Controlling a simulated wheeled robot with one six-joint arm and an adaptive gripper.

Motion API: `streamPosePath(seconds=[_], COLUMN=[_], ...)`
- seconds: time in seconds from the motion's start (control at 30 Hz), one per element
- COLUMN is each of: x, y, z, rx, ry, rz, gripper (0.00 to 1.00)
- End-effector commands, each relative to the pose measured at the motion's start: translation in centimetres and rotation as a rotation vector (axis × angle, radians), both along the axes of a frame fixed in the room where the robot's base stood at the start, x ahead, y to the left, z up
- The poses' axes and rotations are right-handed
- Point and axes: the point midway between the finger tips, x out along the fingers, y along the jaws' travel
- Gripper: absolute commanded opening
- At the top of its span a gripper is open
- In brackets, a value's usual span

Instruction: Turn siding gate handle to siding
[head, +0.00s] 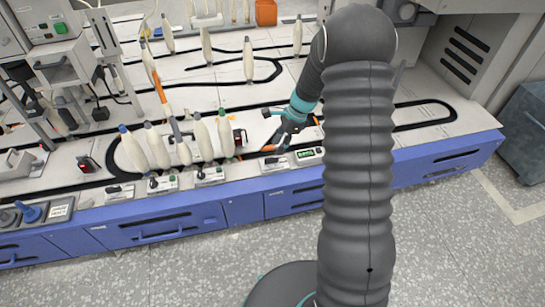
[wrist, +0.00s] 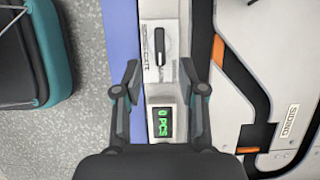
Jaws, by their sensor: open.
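The siding gate handle (wrist: 159,45) is a dark, rounded bar on a pale plate (wrist: 151,74) lettered for the siding gate. In the wrist view it lies lengthwise up the picture. My gripper (wrist: 160,71) is open and empty, its two fingers apart on either side of the plate in the picture. The handle appears just beyond the fingertips, between their lines; I cannot tell the height gap. In the head view my gripper (head: 283,137) is above the table's front edge, near the small handle plate (head: 275,163), whose details are too small to make out.
A green counter display (wrist: 163,122) reading 0 PCS sits beside the handle plate. A dark track with orange pieces (wrist: 218,50) and a SIDING label (wrist: 289,122) lie to the right. Several upright bobbins (head: 225,133) stand left of my gripper in the head view.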

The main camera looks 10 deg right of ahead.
Motion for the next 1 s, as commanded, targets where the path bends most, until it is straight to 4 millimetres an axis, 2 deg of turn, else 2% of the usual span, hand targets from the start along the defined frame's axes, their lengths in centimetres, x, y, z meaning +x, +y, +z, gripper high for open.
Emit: streamPosePath(seconds=[0.1,0.33,0.5,0.77,0.8,0.93,0.97,1.0], x=[-0.1,0.0,0.0,0.0,0.0,0.0,0.0,0.0], y=[0.9,2.0,2.3,2.4,2.4,2.4,2.4,2.4], z=[-2.2,-4.9,-5.7,-5.8,-5.8,-5.8,-5.8,-5.8], rx=[0.000,0.000,0.000,0.000,0.000,0.000,0.000,0.000], ry=[0.004,0.002,0.000,0.000,0.000,0.000,0.000,0.000], rz=[0.001,0.001,-0.001,0.000,0.000,0.000,0.000,0.000], gripper=[0.41,0.41,0.41,0.41,0.38,0.06,0.00,0.00])
